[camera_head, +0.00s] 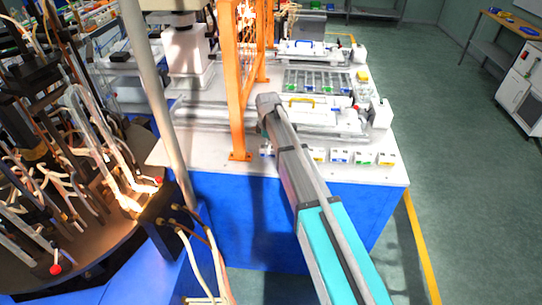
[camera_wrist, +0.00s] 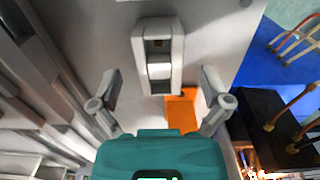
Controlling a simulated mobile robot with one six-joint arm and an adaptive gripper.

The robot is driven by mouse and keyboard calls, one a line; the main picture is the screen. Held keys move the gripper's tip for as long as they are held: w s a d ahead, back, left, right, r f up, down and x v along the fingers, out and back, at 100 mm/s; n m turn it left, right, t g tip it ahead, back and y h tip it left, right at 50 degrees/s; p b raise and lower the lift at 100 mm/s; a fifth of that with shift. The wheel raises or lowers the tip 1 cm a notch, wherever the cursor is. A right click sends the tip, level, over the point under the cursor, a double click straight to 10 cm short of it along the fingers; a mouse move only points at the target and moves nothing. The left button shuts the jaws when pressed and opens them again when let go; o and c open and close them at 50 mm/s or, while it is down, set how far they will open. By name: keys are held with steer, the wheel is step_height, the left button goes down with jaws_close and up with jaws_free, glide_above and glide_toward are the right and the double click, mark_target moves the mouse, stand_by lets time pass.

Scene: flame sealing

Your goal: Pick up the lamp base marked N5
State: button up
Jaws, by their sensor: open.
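Small white lamp bases with coloured marks stand along the table's front edge in the head view, including one at the left end (camera_head: 266,150) and one farther right (camera_head: 340,157). Their marks are too small to read, so I cannot tell which is N5. In the wrist view, a pale block with a slot (camera_wrist: 177,50), apparently a lamp base, lies just ahead of my gripper (camera_wrist: 159,88). My gripper's fingers are open and spread wider than the block, which lies beyond the fingertips, roughly centred. In the head view my arm hides most of the gripper.
An orange frame rises from the table left of my arm; its foot (camera_wrist: 181,112) lies close to my right finger in the wrist view. Metal rails (camera_wrist: 40,70) lie at left there. A rack (camera_head: 318,82) and yellow-handled fixture (camera_head: 302,101) stand behind.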

steer(key=shift+f+b, duration=0.8)
steer(key=shift+f, duration=0.3)
steer(key=c, duration=1.2)
steer(key=shift+c, duration=0.2)
steer(key=shift+r, duration=0.15)
steer(key=shift+r+p, duration=0.95)
steer(key=shift+p, duration=0.15)
steer(key=s+a+r+p, duration=0.5)
steer(key=s+r+p, duration=0.6)
steer(key=s, duration=0.2)
